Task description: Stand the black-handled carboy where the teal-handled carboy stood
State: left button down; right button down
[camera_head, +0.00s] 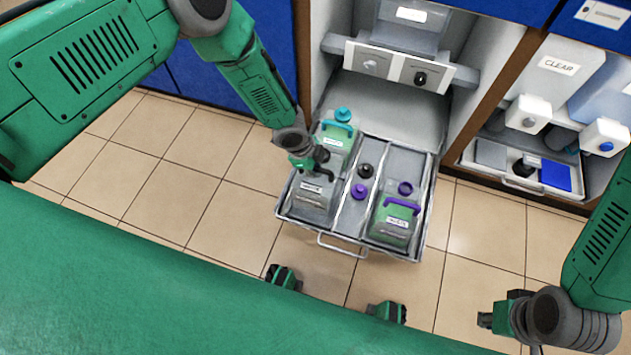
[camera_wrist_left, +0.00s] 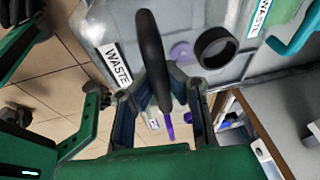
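The black-handled carboy (camera_head: 312,200), a grey translucent bottle with a white label, stands at the front of the drawer's left compartment. The teal-handled carboy (camera_head: 335,150) stands right behind it in the same compartment. My left gripper (camera_head: 318,165) is over the black handle. In the left wrist view, the black handle (camera_wrist_left: 152,60) runs between the spread fingers of my left gripper (camera_wrist_left: 162,105), with gaps visible on both sides. The black neck ring (camera_wrist_left: 215,47) and part of the teal handle (camera_wrist_left: 295,35) show there too. My right gripper (camera_head: 490,318) is away at lower right; its finger opening is unclear.
The pulled-out drawer (camera_head: 340,244) has compartments. Its middle one holds a black cap (camera_head: 366,170) and a purple cap (camera_head: 360,191); its right one holds a purple-handled carboy (camera_head: 393,222). A cabinet panel with two knobs (camera_head: 398,68) is behind. Tiled floor is free left of the drawer.

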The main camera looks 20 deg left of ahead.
aim_at(318, 178)
pick_arm(q)
jog(key=shift+d+f, duration=0.25)
jog(key=shift+d, duration=0.05)
jog(key=shift+d+f, duration=0.1)
jog(key=shift+f, duration=0.2)
notch_tip(318, 178, down, 3)
jog(key=shift+r+b, duration=0.15)
jog(key=shift+b, duration=0.75)
jog(key=shift+a+f, duration=0.2)
jog(key=shift+a, duration=0.2)
jog(key=shift+d+f, duration=0.1)
jog(key=c, duration=1.7)
grip_release()
jog(key=shift+d, duration=0.25)
pick_arm(e)
jog(key=shift+d+f, duration=0.2)
jog(key=shift+f, duration=0.45)
jog(key=shift+d+f, duration=0.2)
jog(key=shift+f, duration=0.4)
